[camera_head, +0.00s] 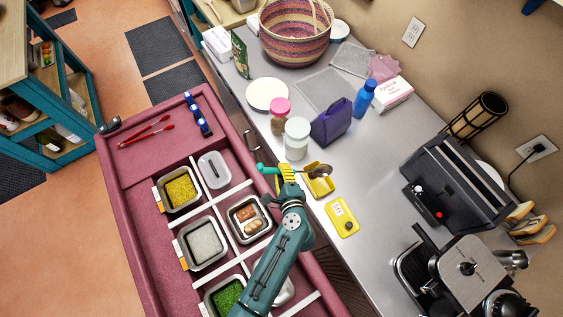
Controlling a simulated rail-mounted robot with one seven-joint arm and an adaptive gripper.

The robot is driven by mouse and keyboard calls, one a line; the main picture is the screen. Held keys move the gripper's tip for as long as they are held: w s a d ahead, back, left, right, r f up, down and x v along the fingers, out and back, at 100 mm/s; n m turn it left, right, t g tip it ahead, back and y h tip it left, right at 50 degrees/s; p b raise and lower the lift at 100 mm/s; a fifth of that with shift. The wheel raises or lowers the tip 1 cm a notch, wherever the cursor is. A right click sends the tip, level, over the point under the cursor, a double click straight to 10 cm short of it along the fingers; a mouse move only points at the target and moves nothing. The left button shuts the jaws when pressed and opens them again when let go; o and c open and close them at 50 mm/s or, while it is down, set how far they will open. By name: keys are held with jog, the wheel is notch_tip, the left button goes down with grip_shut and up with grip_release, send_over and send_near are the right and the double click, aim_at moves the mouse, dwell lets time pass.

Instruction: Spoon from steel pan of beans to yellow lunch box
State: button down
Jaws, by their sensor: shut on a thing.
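My gripper (287,172) is shut on a spoon, whose teal handle end (264,168) sticks out on the left. The spoon's brownish bowl (319,169) is on the right, over the far part of the yellow lunch box (321,191). What the bowl holds is too small to tell. The lunch box is open on the steel counter, and its inside is partly hidden by the spoon and gripper. Steel pans sit in the maroon cart; I cannot tell for sure which holds beans. One holds yellow pieces (180,188), another green pieces (228,296).
A yellow lid-like piece (342,217) lies beside the lunch box. A white-lidded jar (296,139), a pink-lidded jar (280,112) and a purple box (331,122) stand just behind. Pans of white grains (203,241) and brown pieces (249,217) are left of my arm.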

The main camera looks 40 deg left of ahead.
jog(key=shift+w+r+n+g+h+p, duration=0.15)
jog(key=shift+r+n+g+h+p, duration=0.55)
jog(key=shift+p, duration=2)
jog(key=shift+a+r+g+h, duration=0.15)
jog(key=shift+g+h, duration=0.15)
jog(key=shift+g, duration=0.7)
jog(key=r+g+h, duration=0.1)
jog(key=g, duration=0.1)
jog(key=r+g+h+b, duration=0.1)
jog(key=r+g+h, duration=0.1)
jog(key=r+n+g+h, duration=0.1)
jog(key=g+h, duration=0.1)
jog(key=shift+w+a+r+g+b, duration=0.2)
jog(key=shift+w+r+g+b, duration=0.1)
jog(key=shift+w+b, duration=0.1)
